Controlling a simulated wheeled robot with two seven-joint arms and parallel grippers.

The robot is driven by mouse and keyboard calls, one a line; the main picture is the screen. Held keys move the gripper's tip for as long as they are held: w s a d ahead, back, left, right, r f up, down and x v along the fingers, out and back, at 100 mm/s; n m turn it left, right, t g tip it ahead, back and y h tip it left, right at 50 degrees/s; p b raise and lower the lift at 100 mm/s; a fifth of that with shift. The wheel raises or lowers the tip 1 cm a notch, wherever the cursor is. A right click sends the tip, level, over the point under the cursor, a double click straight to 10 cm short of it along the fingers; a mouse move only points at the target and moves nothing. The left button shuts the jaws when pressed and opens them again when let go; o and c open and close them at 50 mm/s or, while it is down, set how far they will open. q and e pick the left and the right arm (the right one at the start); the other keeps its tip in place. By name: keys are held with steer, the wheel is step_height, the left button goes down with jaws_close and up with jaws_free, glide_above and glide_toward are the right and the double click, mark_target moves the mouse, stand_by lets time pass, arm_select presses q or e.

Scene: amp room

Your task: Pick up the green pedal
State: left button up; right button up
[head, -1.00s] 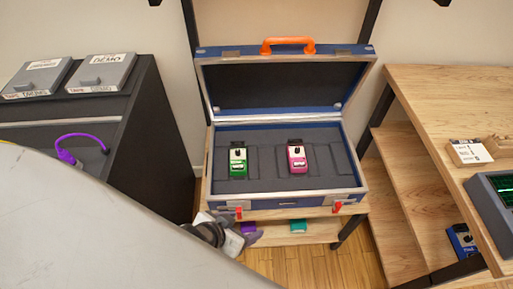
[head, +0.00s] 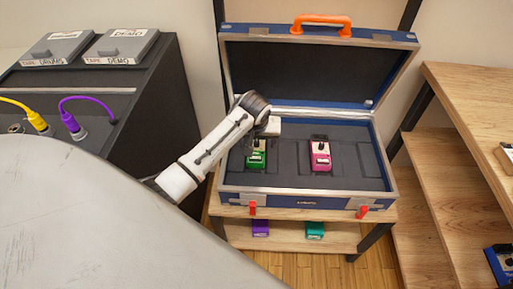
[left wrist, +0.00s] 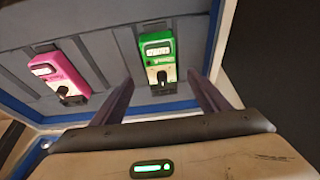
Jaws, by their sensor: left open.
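The green pedal (head: 256,157) lies in the left part of the open blue case (head: 300,203), its upper part partly hidden by my left arm in the head view. My left gripper (head: 266,132) is above the pedal. In the left wrist view the gripper (left wrist: 162,82) is open, with one finger on each side of the green pedal (left wrist: 158,58), which lies ahead of it. I cannot tell how large the gap to the pedal is. My right gripper is not in view.
A pink pedal (head: 321,155) lies in the case to the right of the green one; it also shows in the left wrist view (left wrist: 60,74). The case lid stands open behind. Purple (head: 261,228) and teal (head: 315,230) pedals sit on the shelf below. Wooden shelves (head: 455,190) stand at the right.

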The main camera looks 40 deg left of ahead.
mark_target(257, 146)
arm_select(q)
steer(key=b+x, duration=0.1)
steer(key=x, duration=0.5)
steer(key=shift+a+b, duration=0.1)
steer(key=shift+b, duration=0.25)
steer(key=c, duration=1.4)
steer(key=shift+r, duration=0.15)
steer(key=shift+c, duration=0.4)
